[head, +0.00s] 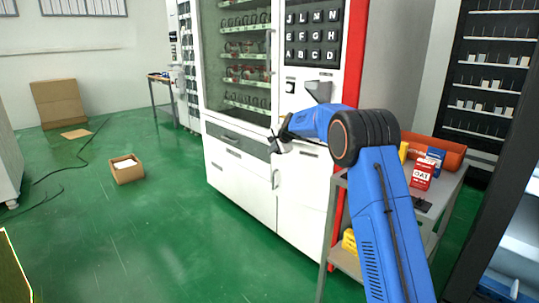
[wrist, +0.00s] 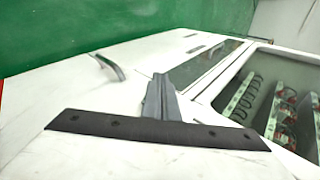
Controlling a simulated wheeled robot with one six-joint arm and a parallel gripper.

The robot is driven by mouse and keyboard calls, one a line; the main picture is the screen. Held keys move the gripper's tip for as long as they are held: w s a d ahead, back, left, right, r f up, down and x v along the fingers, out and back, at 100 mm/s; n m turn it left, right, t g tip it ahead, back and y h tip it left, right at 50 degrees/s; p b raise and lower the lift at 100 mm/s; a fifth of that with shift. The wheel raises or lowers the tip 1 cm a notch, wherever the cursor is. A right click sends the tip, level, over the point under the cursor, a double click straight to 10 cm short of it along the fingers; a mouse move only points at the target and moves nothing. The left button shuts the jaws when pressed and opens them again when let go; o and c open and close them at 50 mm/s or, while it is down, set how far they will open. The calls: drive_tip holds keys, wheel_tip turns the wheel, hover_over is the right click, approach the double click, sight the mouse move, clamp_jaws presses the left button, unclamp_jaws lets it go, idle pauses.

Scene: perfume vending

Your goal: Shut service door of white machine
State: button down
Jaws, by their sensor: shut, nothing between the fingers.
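The white machine (head: 240,185) stands in the middle of the head view, with a glass display on its upper left and a red side edge. Its lower front has white panels, and I take the one with the curved handle (head: 275,179) as the service door (head: 300,205). This panel looks about flush with the front; I cannot tell if a small gap remains. The handle also shows in the wrist view (wrist: 110,67). My gripper (head: 273,140) is shut and empty in front of the machine, above the handle. Its grey fingers show in the wrist view (wrist: 160,97); contact is unclear.
A grey table (head: 440,205) with red and blue boxes and an orange bin (head: 440,150) stands at the right, behind my arm. A keypad (head: 313,34) is on the machine's upper front. An open carton (head: 127,172) sits on the green floor at left, where there is free room.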

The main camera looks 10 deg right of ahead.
drive_tip(key=w+d+m+h, duration=0.1)
drive_tip(key=w+d, duration=0.4)
drive_tip(key=w, duration=0.2)
drive_tip(key=shift+m, duration=0.3)
idle(0.5)
